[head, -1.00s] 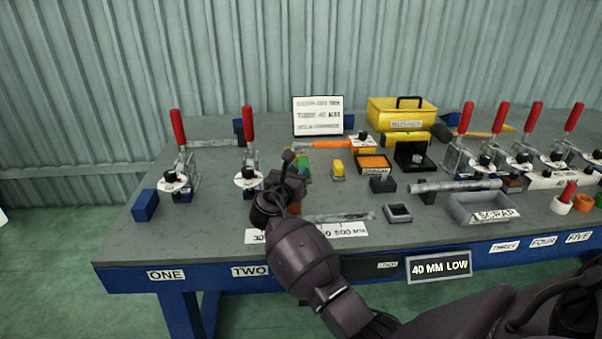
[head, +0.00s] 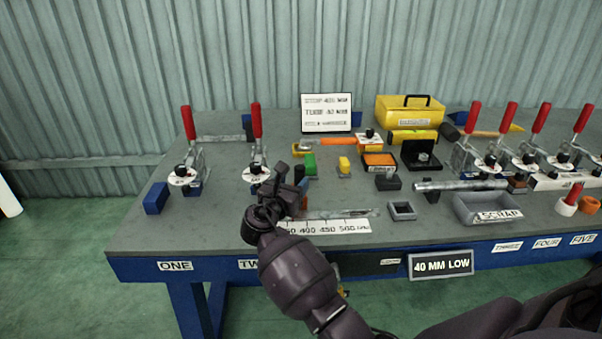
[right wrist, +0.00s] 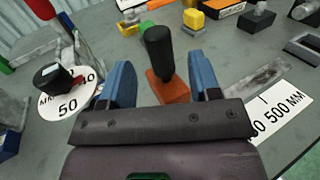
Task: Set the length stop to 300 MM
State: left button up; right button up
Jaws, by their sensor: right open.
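The length stop is a small orange-brown block with an upright black knob (right wrist: 160,52) in the right wrist view. It sits at the left end of a grey metal rail (right wrist: 255,85). The white scale strip (head: 342,227) in front shows 400, 450 and 500 MM; its left end is hidden by my right arm. My right gripper (head: 288,184) is over the bench at the stop. In the right wrist view its blue fingers (right wrist: 161,84) are open, one on each side of the knob, with gaps visible. My left gripper is not in view.
A clamp with a red handle (head: 257,122) and a white dial (right wrist: 67,96) stands close left of my right gripper. A small grey tray (head: 402,211), a scrap bin (head: 487,209) and a lying tube (head: 460,185) are to the right. A sign (head: 326,113) stands behind.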

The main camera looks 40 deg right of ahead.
jog(key=v, duration=0.2)
jog(key=shift+s+a, duration=0.2)
jog(key=shift+a, duration=0.05)
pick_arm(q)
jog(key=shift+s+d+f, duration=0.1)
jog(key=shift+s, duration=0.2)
pick_arm(e)
jog(key=shift+s+a, duration=0.4)
jog(key=shift+a, duration=0.2)
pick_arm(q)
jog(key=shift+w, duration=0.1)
